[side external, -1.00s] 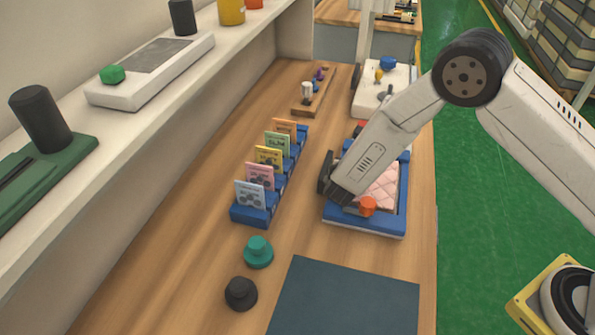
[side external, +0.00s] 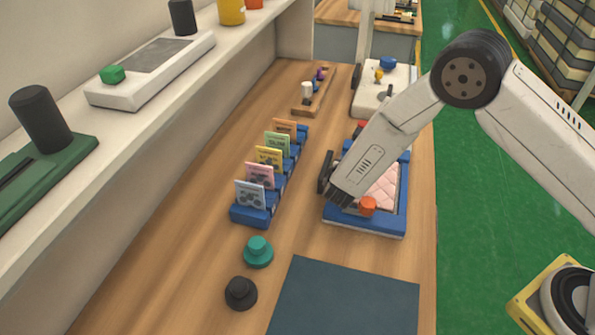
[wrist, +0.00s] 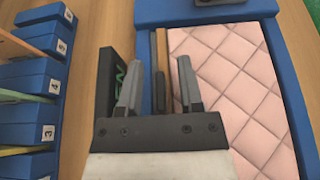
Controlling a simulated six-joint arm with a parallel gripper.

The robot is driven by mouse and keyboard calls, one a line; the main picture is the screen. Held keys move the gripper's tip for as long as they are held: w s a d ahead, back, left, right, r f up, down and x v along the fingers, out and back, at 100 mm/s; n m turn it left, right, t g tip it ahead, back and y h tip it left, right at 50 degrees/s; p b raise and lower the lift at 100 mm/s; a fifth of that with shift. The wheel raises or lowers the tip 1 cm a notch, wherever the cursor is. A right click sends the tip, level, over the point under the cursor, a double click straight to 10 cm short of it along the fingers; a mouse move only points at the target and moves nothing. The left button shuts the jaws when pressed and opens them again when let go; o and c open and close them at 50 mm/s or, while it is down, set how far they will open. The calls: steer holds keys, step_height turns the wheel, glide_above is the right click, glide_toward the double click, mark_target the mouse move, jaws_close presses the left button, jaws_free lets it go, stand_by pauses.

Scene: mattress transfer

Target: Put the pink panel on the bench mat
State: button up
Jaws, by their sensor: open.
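The pink quilted panel (side external: 386,190) lies in a blue tray (side external: 368,227) on the bench. My forearm hides part of both in the side view. In the wrist view the panel (wrist: 228,75) fills the right side, with tan and brown strips along its left edge. My gripper (wrist: 158,85) is open over that left edge, its two grey fingers apart. The brown strip shows between the fingers, and I cannot tell how high they are above it. The dark blue-grey bench mat (side external: 345,300) lies flat and empty at the front of the bench.
A blue rack (side external: 250,217) of upright cards stands left of the tray. A teal knob (side external: 258,252) and a black knob (side external: 241,293) stand left of the mat. An orange knob (side external: 367,206) sits at the tray's front edge. A white device (side external: 375,95) stands behind the tray.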

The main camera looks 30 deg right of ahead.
steer(key=shift+v, duration=3.6)
steer(key=shift+d, duration=0.15)
